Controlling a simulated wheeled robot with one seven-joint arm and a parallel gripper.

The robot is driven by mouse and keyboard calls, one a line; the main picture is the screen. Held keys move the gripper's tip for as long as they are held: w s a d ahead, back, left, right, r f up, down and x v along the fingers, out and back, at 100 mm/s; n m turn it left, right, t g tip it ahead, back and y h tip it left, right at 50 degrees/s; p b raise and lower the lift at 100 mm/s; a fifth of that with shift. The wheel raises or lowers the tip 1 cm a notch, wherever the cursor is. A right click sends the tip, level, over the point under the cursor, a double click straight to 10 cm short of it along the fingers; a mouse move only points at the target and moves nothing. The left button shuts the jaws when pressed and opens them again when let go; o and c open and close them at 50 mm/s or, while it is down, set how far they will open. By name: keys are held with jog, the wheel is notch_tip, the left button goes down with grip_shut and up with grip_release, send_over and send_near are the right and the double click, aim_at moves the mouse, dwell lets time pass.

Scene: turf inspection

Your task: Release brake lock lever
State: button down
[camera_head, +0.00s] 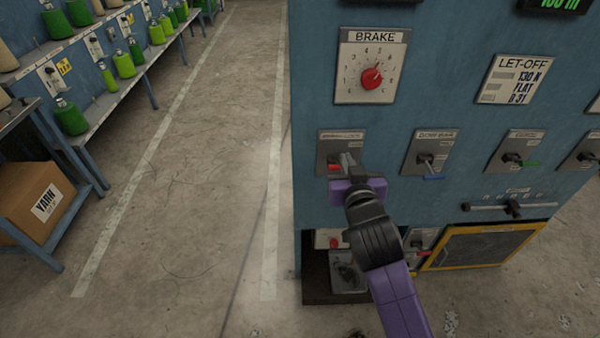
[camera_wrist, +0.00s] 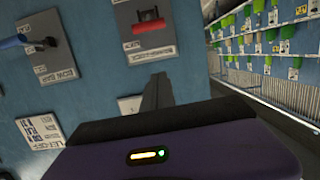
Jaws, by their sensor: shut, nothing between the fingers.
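The brake lock lever (camera_head: 334,168) has a red handle on a grey plate (camera_head: 329,143) below the BRAKE dial. The plate's label is too small to read fully. In the wrist view, turned over, the red handle (camera_wrist: 152,26) lies across its plate, with a dark bracket beside it. My gripper (camera_head: 349,161) is in front of the plate, just right of the red handle, and partly hides the plate. Its fingers (camera_wrist: 156,84) are shut and empty. In the wrist view they are apart from the handle in the picture; I cannot tell the exact gap.
The BRAKE dial (camera_head: 372,78) has a red knob. A yellow-framed screen (camera_head: 488,248) is low right. Open floor (camera_head: 190,190) lies left.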

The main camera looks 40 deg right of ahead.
jog(key=shift+s+f+m+g, duration=0.2)
jog(key=shift+f+m+g, duration=0.1)
jog(key=shift+f, duration=0.25)
jog(key=p, duration=0.1)
send_over(337, 164)
jog(key=shift+d+f, duration=0.25)
jog(key=shift+f, duration=0.35)
jog(key=shift+d+f, duration=0.2)
jog(key=shift+f, duration=0.35)
jog(key=f, duration=0.1)
jog(key=s+a+f, duration=0.1)
jog(key=shift+s+f, duration=0.1)
jog(key=shift+f, duration=0.2)
jog(key=shift+s+a+f+p, duration=0.1)
jog(key=shift+s+f+p, duration=0.2)
jog(key=shift+f, duration=0.15)
jog(key=shift+f+b, duration=0.2)
jog(key=shift+b, duration=0.3)
